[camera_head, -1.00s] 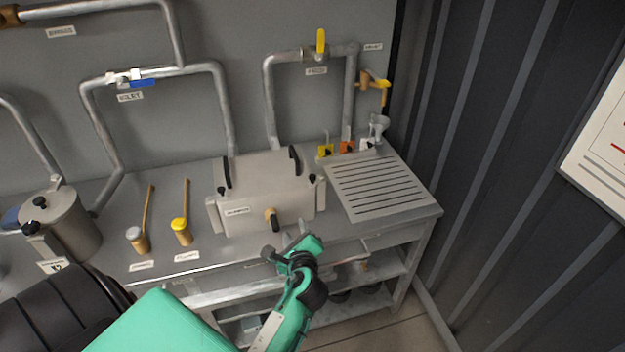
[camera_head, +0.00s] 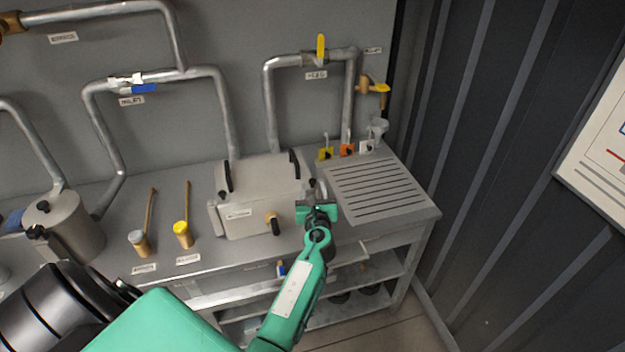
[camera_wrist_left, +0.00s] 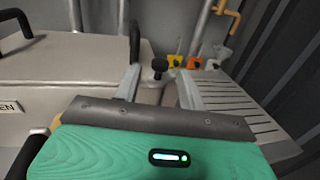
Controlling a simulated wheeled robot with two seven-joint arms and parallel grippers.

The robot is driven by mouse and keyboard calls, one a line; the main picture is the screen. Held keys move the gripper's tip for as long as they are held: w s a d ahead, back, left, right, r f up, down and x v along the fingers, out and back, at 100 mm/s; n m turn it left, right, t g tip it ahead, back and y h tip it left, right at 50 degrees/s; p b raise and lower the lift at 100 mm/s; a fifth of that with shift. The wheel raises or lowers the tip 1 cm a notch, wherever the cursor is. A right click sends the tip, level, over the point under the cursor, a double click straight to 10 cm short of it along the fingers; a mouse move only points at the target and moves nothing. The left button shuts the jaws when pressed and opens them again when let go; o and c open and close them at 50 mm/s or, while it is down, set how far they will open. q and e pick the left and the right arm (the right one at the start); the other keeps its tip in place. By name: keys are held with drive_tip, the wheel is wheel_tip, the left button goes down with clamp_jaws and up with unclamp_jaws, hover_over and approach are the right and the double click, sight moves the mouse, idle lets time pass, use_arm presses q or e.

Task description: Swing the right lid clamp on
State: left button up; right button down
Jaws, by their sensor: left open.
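The grey metal box (camera_head: 255,215) with a lid and two black lid handles stands on the bench; it fills the left of the left wrist view (camera_wrist_left: 60,75). The right lid clamp, with a black knob (camera_wrist_left: 160,66), is at the box's right end. In the head view my gripper largely hides this clamp, and only its dark knob (camera_head: 312,183) shows. My left gripper (camera_head: 317,197) is at the box's right end. Its two fingers (camera_wrist_left: 158,88) are apart, with the clamp knob showing between and beyond them. I cannot tell whether they touch the clamp. My right gripper is not in view.
A slotted drain board (camera_head: 375,190) lies to the right, with small yellow, orange and white tagged parts (camera_head: 346,150) behind it. Two brass-handled tools (camera_head: 183,235) stand left of the box.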

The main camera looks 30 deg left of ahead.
sight(313, 184)
use_arm(q)
drive_tip(key=shift+x, duration=2.05)
drive_tip(key=shift+c, duration=0.4)
clamp_jaws()
